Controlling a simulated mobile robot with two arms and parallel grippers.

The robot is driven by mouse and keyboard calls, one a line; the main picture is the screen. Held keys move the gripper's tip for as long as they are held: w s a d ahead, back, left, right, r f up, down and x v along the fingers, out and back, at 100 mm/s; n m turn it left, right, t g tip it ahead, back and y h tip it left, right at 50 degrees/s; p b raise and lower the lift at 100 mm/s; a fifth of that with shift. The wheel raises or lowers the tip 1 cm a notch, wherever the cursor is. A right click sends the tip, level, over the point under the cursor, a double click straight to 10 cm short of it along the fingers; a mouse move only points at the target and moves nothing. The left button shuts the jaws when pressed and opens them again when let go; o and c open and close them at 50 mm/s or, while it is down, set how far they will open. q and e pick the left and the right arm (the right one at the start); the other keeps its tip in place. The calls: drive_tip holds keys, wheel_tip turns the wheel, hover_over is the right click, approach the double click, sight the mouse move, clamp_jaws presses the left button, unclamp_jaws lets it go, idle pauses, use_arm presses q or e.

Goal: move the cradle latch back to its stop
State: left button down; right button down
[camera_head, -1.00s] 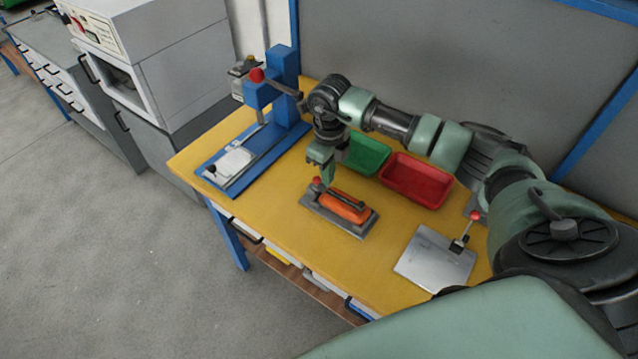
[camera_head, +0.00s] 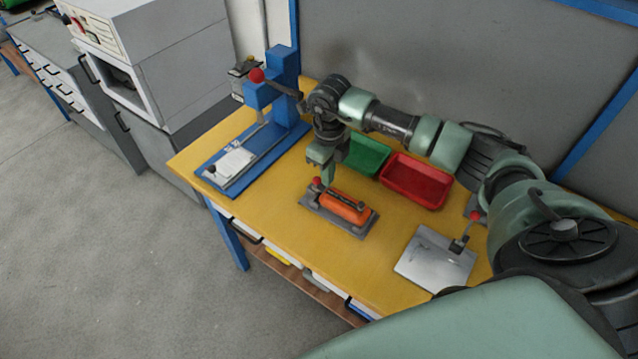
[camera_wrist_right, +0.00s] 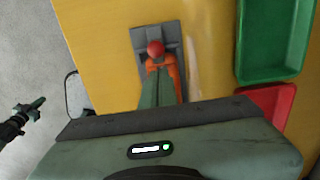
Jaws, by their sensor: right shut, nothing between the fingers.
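The cradle (camera_head: 337,226) is a dark grey base on the yellow bench, with an orange part (camera_head: 345,206) lying in it. A red knob (camera_head: 317,182), apparently the latch's, stands at its left end; it shows in the right wrist view too (camera_wrist_right: 155,48). A short dark piece (camera_head: 361,206) sits on the orange part towards its right end. My right gripper (camera_head: 327,180) is shut and empty, pointing down beside the knob. In the wrist view its fingers (camera_wrist_right: 160,80) hide part of the cradle; contact with the knob cannot be told.
A green tray (camera_head: 366,155) and a red tray (camera_head: 416,180) stand behind the cradle. A blue press (camera_head: 285,75) stands at the left. A metal plate (camera_head: 434,258) with a red-knobbed lever lies to the right. Bare yellow bench (camera_head: 285,225) is in front.

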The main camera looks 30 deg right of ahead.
sight(320, 181)
drive_tip(key=shift+f, duration=0.1)
idle(0.4)
drive_tip(key=shift+f+b, duration=1.65)
drive_tip(key=shift+f, duration=0.2)
drive_tip(key=shift+w+a+b, duration=0.3)
drive_tip(key=shift+w+b, duration=0.15)
drive_tip(key=shift+w, duration=0.35)
drive_tip(key=shift+w+a, duration=0.15)
drive_tip(key=shift+w, duration=0.05)
drive_tip(key=shift+s, duration=0.1)
